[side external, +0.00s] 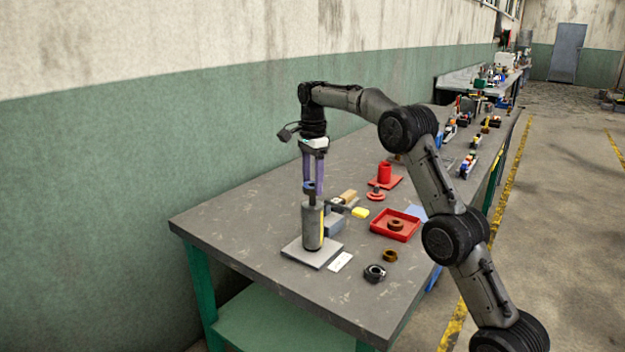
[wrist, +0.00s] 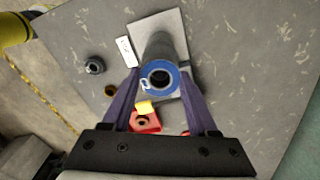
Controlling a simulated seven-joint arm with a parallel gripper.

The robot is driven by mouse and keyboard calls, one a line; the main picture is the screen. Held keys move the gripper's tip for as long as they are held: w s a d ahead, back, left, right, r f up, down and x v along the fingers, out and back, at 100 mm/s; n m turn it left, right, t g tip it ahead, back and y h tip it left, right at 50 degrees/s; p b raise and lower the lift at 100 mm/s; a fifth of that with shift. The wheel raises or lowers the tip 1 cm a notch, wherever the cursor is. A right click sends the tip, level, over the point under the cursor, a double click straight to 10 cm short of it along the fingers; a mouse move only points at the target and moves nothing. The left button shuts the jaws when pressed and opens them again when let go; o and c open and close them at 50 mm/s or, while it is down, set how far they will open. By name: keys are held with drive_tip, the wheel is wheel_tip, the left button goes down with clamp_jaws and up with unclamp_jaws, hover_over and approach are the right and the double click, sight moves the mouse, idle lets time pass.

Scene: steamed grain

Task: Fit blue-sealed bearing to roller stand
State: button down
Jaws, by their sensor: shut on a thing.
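My gripper (side external: 309,184) has purple fingers pointing down and is shut on the blue-sealed bearing (side external: 309,188). In the wrist view the bearing (wrist: 174,80) is a blue ring with a dark centre between the fingertips (wrist: 160,76). The roller stand is an upright grey cylinder (side external: 312,228) on a flat pale base plate (side external: 301,253), with a narrow dark shaft (side external: 311,200) on top. The bearing is over the stand, at or just above the shaft's tip; I cannot tell whether it surrounds the shaft. The cylinder also shows behind the bearing in the wrist view (wrist: 161,47).
A white label (side external: 340,262), a dark ring (side external: 375,273) and a brown ring (side external: 390,256) lie right of the stand. A grey block (side external: 334,227) and yellow-tipped tool (side external: 360,213) are close behind. The table's front left is clear.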

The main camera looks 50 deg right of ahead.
drive_tip(key=shift+f, duration=0.5)
idle(0.3)
drive_tip(key=shift+c, duration=0.5)
unclamp_jaws()
drive_tip(key=shift+r, duration=3.75)
drive_tip(key=shift+a, duration=0.1)
